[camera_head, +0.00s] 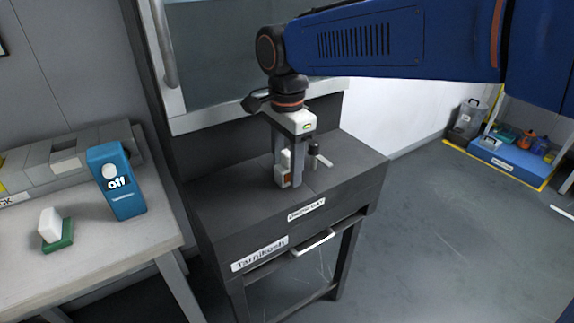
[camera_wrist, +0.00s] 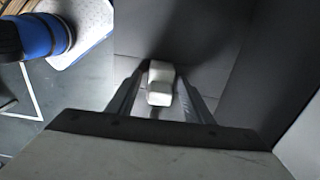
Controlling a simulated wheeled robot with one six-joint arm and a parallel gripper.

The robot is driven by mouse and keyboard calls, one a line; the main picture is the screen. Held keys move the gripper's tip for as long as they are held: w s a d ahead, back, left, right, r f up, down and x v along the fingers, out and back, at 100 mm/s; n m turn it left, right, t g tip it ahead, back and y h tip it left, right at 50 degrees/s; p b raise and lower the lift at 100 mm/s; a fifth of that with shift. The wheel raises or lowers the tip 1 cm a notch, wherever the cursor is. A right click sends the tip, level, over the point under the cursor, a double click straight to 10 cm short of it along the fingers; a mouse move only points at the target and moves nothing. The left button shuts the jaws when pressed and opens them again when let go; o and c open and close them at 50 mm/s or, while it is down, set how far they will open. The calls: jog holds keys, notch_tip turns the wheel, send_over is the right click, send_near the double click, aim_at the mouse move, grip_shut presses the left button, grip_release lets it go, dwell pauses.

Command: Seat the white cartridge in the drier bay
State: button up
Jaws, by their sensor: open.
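A white block (camera_head: 285,157), which looks like the white cartridge, stands upright on the top of a dark cabinet (camera_head: 235,205), with a brown patch low down. My gripper (camera_head: 289,184) points down there, its open fingers on either side of the block. In the wrist view the white block (camera_wrist: 160,85) lies between the two fingers, with dark surface beyond. I cannot tell whether the fingers touch it.
A small dark post (camera_head: 313,150) and a pale flat piece (camera_head: 324,162) are close right of my gripper. A glass-fronted cabinet (camera_head: 230,60) rises behind. The left table (camera_head: 110,245) holds a blue "off" device (camera_head: 120,195) and a white block on green (camera_head: 50,228). Floor at right is open.

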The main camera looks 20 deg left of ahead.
jog(key=shift+r, duration=0.1)
notch_tip(320, 180, up, 13)
jog(key=shift+r, duration=0.1)
dwell(0.4)
jog(key=d+f+n+t+y, duration=0.1)
jog(key=d+f+n, duration=0.15)
jog(key=d, duration=1.15)
jog(key=d+f+n+t, duration=0.1)
jog(key=d+f, duration=0.3)
jog(key=d, duration=0.9)
jog(key=s+d+f+n+t, duration=0.1)
jog(key=s+d+f+n, duration=0.1)
jog(key=s+d+f, duration=0.4)
jog(key=s+d+f+n+t+h, duration=0.1)
jog(key=s+d+f, duration=0.5)
jog(key=d, duration=0.6)
notch_tip(320, 180, down, 3)
jog(key=shift+s+r+n+t, duration=0.1)
jog(key=shift+s+n+t, duration=0.3)
jog(key=shift+n, duration=0.45)
jog(key=shift+c, duration=0.4)
